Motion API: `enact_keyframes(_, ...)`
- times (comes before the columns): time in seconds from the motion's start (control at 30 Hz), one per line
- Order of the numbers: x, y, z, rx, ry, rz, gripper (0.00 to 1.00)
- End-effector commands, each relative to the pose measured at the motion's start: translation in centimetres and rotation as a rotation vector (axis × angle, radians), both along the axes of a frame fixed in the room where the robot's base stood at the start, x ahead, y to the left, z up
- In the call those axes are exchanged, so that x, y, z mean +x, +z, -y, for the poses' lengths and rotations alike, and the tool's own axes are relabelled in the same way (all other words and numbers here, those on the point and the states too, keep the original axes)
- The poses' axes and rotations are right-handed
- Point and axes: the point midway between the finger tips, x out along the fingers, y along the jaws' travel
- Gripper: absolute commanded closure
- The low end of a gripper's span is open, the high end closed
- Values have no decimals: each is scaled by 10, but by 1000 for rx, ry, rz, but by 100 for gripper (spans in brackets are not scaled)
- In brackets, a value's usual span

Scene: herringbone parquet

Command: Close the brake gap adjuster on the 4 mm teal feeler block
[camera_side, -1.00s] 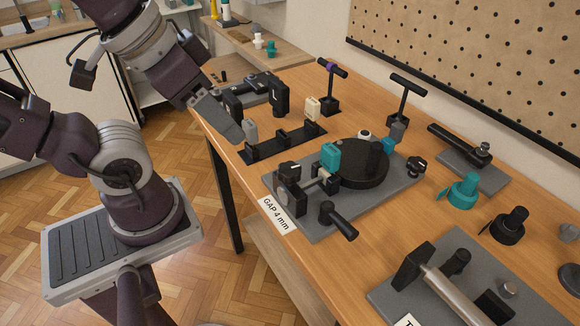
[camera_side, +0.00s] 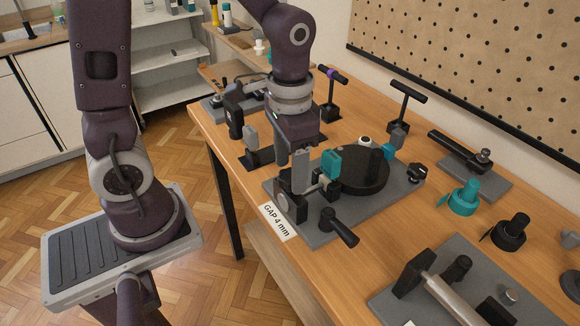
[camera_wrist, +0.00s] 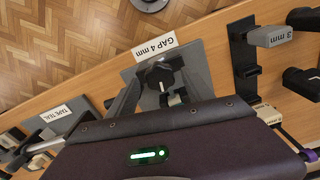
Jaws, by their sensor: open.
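The teal feeler block (camera_side: 331,161) stands upright at the gap of the brake fixture, beside the dark round disc (camera_side: 362,172). The fixture's grey base plate (camera_side: 318,238) carries a "GAP 4 mm" label (camera_side: 276,222). A black knob (camera_side: 283,206) sits at its near end, and the knob shows in the wrist view (camera_wrist: 160,76). A black lever handle (camera_side: 340,228) sticks out in front. My gripper (camera_side: 300,188) is open and points down just above and behind the knob end, left of the teal block. In the wrist view my gripper's body hides the block.
A block rack (camera_side: 258,158) stands left of the fixture; a grey "3 mm" block (camera_wrist: 270,37) is in it. T-handled tools (camera_side: 402,100) stand behind. A teal part (camera_side: 465,198) and another fixture (camera_side: 440,285) lie to the right. Bare table lies between them.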

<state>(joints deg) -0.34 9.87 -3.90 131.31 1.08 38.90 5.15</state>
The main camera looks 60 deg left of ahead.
Motion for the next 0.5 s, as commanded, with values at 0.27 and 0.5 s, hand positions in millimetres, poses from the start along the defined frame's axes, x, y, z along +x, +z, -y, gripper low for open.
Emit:
enact_keyframes(0.27, 0, -7, 0, 0, 0, 1, 40)
enact_keyframes(0.5, 0, -7, 0, 0, 1, 1, 80)
